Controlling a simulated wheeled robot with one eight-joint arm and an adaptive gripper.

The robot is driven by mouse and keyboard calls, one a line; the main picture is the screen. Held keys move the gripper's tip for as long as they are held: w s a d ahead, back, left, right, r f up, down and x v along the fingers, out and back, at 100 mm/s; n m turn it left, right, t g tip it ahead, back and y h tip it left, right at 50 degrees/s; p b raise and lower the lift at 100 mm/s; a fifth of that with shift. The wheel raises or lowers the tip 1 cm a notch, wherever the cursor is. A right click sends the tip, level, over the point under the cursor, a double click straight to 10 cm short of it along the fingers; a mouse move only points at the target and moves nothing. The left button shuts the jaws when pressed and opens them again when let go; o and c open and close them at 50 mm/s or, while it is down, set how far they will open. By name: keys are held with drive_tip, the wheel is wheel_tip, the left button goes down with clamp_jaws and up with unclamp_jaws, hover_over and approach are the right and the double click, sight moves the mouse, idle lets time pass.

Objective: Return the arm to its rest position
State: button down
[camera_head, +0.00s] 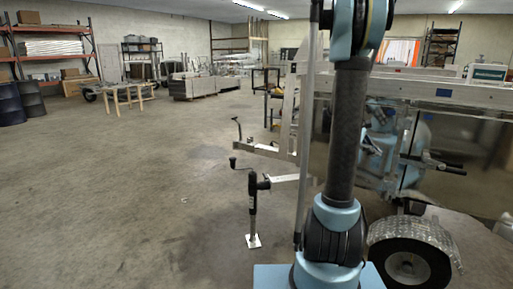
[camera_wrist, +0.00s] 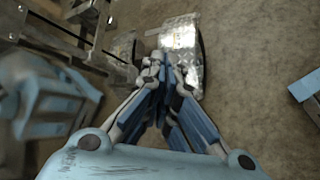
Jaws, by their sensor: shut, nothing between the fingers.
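My gripper (camera_wrist: 165,68) shows in the wrist view, pointing down past the side of a trailer. Its blue and grey fingers come together at the tips and hold nothing. In the head view my arm rises upright from its blue base at the lower right, and its upper part runs out of the top of the picture. No separate object is being handled.
An aluminium trailer (camera_head: 450,93) stands close on the right, with a reflective side panel. Its wheel (camera_head: 408,264) is near my arm's base; a tread-plate fender (camera_wrist: 181,38) lies beyond my fingertips. A jack (camera_head: 253,208) stands ahead. Concrete floor at left is clear.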

drive_tip(key=s+a+f+m+t+y, duration=0.1)
drive_tip(key=s+a+f+m+y, duration=0.1)
drive_tip(key=s+a, duration=0.7)
drive_tip(key=s+a+f+m+t+y, duration=0.1)
drive_tip(key=s+a+f+y, duration=0.3)
drive_tip(key=s+a, duration=0.5)
drive_tip(key=s+a+f+m+t+y, duration=0.1)
drive_tip(key=s+a+f+m+y, duration=0.2)
drive_tip(key=s+a, duration=0.6)
drive_tip(key=a+m+y, duration=0.1)
drive_tip(key=a, duration=0.3)
drive_tip(key=shift+s, duration=0.35)
drive_tip(key=c, duration=1.4)
unclamp_jaws()
drive_tip(key=shift+s+a+f, duration=0.15)
drive_tip(key=shift+a+f, duration=0.05)
drive_tip(key=shift+a, duration=0.05)
drive_tip(key=shift+c, duration=1)
drive_tip(key=shift+d, duration=0.15)
